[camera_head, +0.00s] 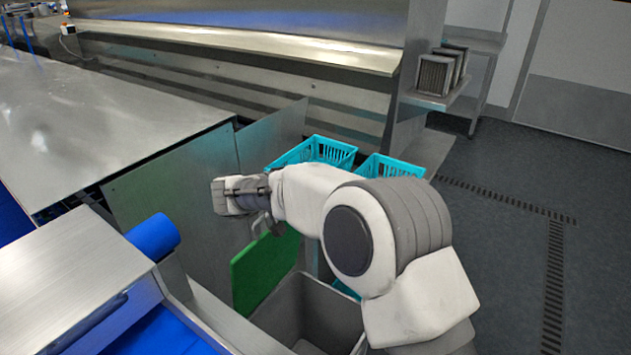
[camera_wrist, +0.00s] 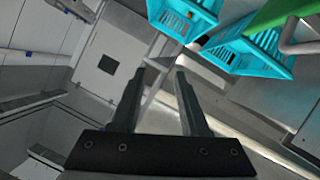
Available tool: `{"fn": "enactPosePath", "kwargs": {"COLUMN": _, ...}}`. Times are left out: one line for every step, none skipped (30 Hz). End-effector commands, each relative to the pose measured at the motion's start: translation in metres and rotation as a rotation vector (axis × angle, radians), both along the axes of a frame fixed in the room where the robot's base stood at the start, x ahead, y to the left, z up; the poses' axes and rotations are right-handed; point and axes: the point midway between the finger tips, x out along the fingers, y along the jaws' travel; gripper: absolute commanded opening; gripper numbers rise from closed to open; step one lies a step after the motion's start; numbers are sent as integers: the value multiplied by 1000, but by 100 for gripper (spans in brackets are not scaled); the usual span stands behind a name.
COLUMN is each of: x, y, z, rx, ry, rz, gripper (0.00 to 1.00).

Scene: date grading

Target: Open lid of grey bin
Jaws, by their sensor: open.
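The grey bin (camera_head: 328,312) stands at the lower middle of the head view, with its inside partly visible. Its green lid (camera_head: 262,268) is tilted up steeply at the bin's left side. The lid's edge also shows at the top right of the wrist view (camera_wrist: 280,14), with a grey bar-like handle (camera_wrist: 300,46) beside it. My gripper (camera_head: 219,196) is above and left of the lid in the head view. In the wrist view my gripper (camera_wrist: 159,74) is open, with nothing between the fingers. It is apart from the lid and handle. My arm hides part of the bin.
Turquoise crates (camera_head: 322,150) stand behind my arm, with another (camera_head: 392,166) to their right. A metal table (camera_head: 85,130) and upright panels (camera_head: 165,185) lie left of my gripper. A blue roller (camera_head: 153,237) is at the lower left. The floor at right is clear.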

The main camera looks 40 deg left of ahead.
Motion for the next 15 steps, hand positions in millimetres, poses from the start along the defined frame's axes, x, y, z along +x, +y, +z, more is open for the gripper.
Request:
{"fn": "enactPosePath", "kwargs": {"x": 0, "y": 0, "z": 0, "rx": 0, "ry": 0, "rz": 0, "gripper": 45}}
{"fn": "enactPosePath", "kwargs": {"x": 0, "y": 0, "z": 0, "rx": 0, "ry": 0, "rz": 0, "gripper": 45}}
{"fn": "enactPosePath", "kwargs": {"x": 0, "y": 0, "z": 0, "rx": 0, "ry": 0, "rz": 0, "gripper": 45}}
{"fn": "enactPosePath", "kwargs": {"x": 0, "y": 0, "z": 0, "rx": 0, "ry": 0, "rz": 0, "gripper": 45}}
{"fn": "enactPosePath", "kwargs": {"x": 0, "y": 0, "z": 0, "rx": 0, "ry": 0, "rz": 0, "gripper": 45}}
{"fn": "enactPosePath", "kwargs": {"x": 0, "y": 0, "z": 0, "rx": 1, "ry": 0, "rz": 0, "gripper": 43}}
{"fn": "enactPosePath", "kwargs": {"x": 0, "y": 0, "z": 0, "rx": 1, "ry": -1, "rz": 0, "gripper": 38}}
{"fn": "enactPosePath", "kwargs": {"x": 0, "y": 0, "z": 0, "rx": 4, "ry": -2, "rz": 0, "gripper": 32}}
{"fn": "enactPosePath", "kwargs": {"x": 0, "y": 0, "z": 0, "rx": 12, "ry": -7, "rz": 0, "gripper": 25}}
{"fn": "enactPosePath", "kwargs": {"x": 0, "y": 0, "z": -1, "rx": 24, "ry": -13, "rz": 1, "gripper": 20}}
{"fn": "enactPosePath", "kwargs": {"x": 0, "y": 0, "z": -1, "rx": 39, "ry": -22, "rz": 1, "gripper": 14}}
{"fn": "enactPosePath", "kwargs": {"x": 0, "y": 0, "z": -1, "rx": 69, "ry": -37, "rz": 2, "gripper": 7}}
{"fn": "enactPosePath", "kwargs": {"x": 0, "y": 0, "z": -2, "rx": 96, "ry": -51, "rz": 3, "gripper": 2}}
{"fn": "enactPosePath", "kwargs": {"x": 0, "y": -1, "z": -2, "rx": 130, "ry": -67, "rz": 5, "gripper": 0}}
{"fn": "enactPosePath", "kwargs": {"x": 0, "y": -1, "z": -2, "rx": 182, "ry": -92, "rz": 9, "gripper": 0}}
